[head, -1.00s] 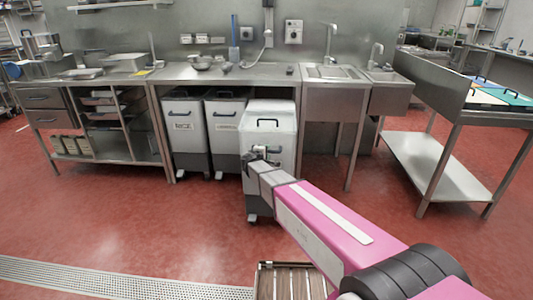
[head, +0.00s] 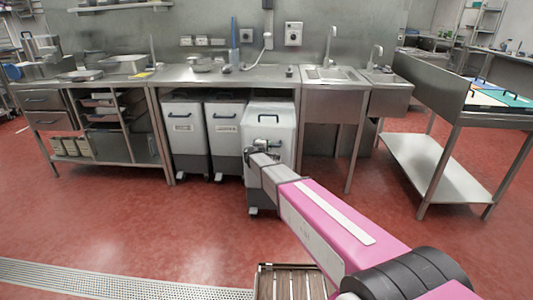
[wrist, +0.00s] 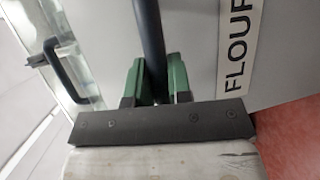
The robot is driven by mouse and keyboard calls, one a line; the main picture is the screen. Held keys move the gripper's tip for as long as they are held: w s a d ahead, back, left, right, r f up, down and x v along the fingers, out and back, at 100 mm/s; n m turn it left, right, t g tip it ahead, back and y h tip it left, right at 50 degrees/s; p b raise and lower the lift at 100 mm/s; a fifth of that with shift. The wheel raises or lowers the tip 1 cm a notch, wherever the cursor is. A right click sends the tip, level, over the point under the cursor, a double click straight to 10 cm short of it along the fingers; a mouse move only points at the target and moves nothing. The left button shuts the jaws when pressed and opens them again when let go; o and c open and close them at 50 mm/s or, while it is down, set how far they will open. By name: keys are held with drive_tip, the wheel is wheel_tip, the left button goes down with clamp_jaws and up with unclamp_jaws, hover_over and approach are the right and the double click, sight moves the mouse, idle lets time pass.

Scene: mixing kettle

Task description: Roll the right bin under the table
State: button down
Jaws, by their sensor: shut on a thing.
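The right bin (head: 284,122) is a white and grey wheeled bin with a dark handle on its lid. It stands upright in front of the table (head: 215,76), its front sticking out past the table edge. In the head view my gripper (head: 262,147) is at the bin's front handle. In the wrist view my gripper's green fingers (wrist: 156,75) are shut around the dark handle bar (wrist: 149,28), beside a FLOUR label (wrist: 238,45). The bin's rear is hidden under the table top.
Two similar bins, the left one (head: 184,125) and the middle one (head: 225,128), stand under the table to the left. A sink stand (head: 333,100) is close on the right. Red floor (head: 130,220) is clear in front.

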drive_tip(key=w+d, duration=0.1)
drive_tip(key=w, duration=3.6)
drive_tip(key=shift+w+d, duration=0.1)
drive_tip(key=c, duration=1.1)
unclamp_jaws()
drive_tip(key=shift+o, duration=0.2)
drive_tip(key=v, duration=1)
drive_tip(key=shift+s, duration=0.35)
